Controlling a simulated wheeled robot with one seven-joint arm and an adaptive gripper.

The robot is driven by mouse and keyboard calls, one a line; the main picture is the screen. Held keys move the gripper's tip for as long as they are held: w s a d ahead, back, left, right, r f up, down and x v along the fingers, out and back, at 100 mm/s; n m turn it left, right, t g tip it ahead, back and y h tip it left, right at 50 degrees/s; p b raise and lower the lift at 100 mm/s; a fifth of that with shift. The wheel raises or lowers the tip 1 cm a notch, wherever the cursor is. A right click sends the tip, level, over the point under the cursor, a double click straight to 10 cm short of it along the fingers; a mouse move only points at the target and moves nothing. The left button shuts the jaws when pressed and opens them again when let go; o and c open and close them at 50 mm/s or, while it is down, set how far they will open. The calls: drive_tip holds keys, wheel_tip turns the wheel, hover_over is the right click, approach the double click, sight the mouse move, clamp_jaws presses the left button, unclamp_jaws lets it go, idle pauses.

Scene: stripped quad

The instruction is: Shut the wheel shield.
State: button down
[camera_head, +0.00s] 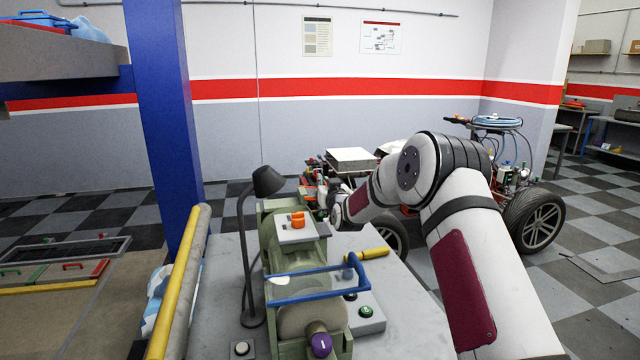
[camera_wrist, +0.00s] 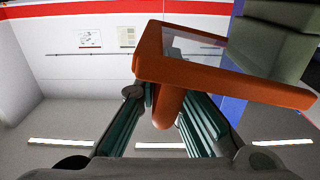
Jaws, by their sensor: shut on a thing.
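An orange-framed shield with a clear pane (camera_wrist: 205,72) fills the upper middle of the wrist view. My gripper (camera_wrist: 165,98) is shut on the rounded orange grip below its frame, with teal finger pads on both sides. In the head view the green bench grinder (camera_head: 268,243) stands on a grey bench. My arm reaches behind its far end, where my gripper and the orange shield are hidden. A blue-framed shield (camera_head: 272,299) sits over the near grinding wheel (camera_head: 298,318). I cannot tell the orange shield's exact angle to its wheel.
A black lamp (camera_head: 247,255) stands close left of the grinder. A yellow-handled tool (camera_head: 374,253) and a green button (camera_head: 366,311) are on its right. A stripped vehicle (camera_head: 528,215) stands behind my arm.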

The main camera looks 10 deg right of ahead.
wheel_tip(320, 180, down, 3)
drive_tip(key=m+b, duration=0.2)
drive_tip(key=m, duration=0.1)
drive_tip(key=shift+d+r, duration=0.15)
drive_tip(key=shift+r, duration=0.05)
drive_tip(key=shift+f+m+b, duration=0.6)
drive_tip(key=shift+m+b, duration=0.2)
drive_tip(key=shift+m, duration=0.5)
drive_tip(key=c, duration=1.7)
unclamp_jaws()
drive_tip(key=shift+r, duration=0.1)
drive_tip(key=shift+a, duration=0.2)
drive_tip(key=shift+s+d, duration=0.1)
drive_tip(key=shift+s, duration=3.7)
